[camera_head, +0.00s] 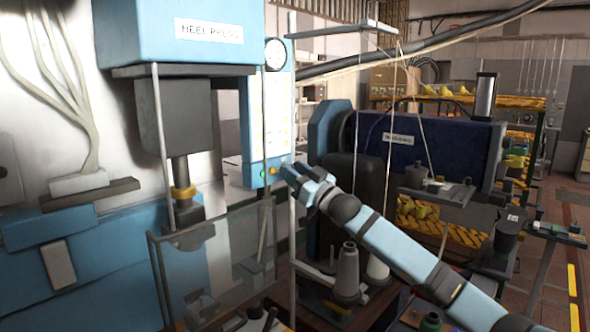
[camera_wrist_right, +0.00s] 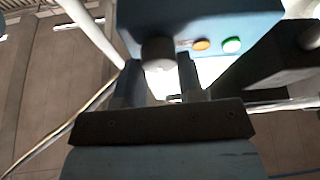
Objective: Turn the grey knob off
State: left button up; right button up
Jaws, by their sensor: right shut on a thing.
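The grey knob (camera_wrist_right: 158,52) sticks out from the underside edge of a blue control box (camera_wrist_right: 210,22) in the right wrist view. My right gripper (camera_wrist_right: 160,78) has one finger on each side of the knob and is shut on it. In the head view my right gripper (camera_head: 287,170) is at the lower right corner of the heel press's blue and white panel (camera_head: 256,115). It hides the knob there. An orange button (camera_wrist_right: 201,44) and a green button (camera_wrist_right: 232,45) sit beside the knob. My left gripper is not in view.
The heel press's dark ram (camera_head: 178,115) and a clear guard (camera_head: 215,260) stand left of my right arm. A dark blue machine (camera_head: 430,140) and grey thread cones (camera_head: 347,270) are close to the arm. Open floor lies at the far right.

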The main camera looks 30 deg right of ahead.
jog(key=n+p, duration=0.1)
jog(key=n+g+y+p, duration=0.1)
jog(key=n, duration=0.1)
jog(key=shift+d+r+n+y+p, duration=0.1)
jog(key=shift+r+n+y+p, duration=0.2)
jog(key=shift+w+n+g+y+p, duration=0.1)
jog(key=shift+n+g+y+p, duration=0.25)
jog(key=shift+n+g+p, duration=1.5)
jog(key=shift+s+n+g+y+p, duration=0.1)
jog(key=shift+n+g+y+p, duration=0.25)
jog(key=shift+n+p, duration=2.8)
jog(key=shift+w+n+g+y+p, duration=0.1)
jog(key=shift+n+g+y+p, duration=0.2)
jog(key=shift+n+g+p, duration=2.15)
jog(key=n+t+b, duration=0.1)
jog(key=n+t, duration=0.1)
jog(key=shift+t+b, duration=0.35)
jog(key=shift+b, duration=0.05)
jog(key=o, duration=0.9)
jog(key=shift+w+n, duration=0.1)
jog(key=shift+n, duration=0.15)
jog(key=shift+f, duration=0.15)
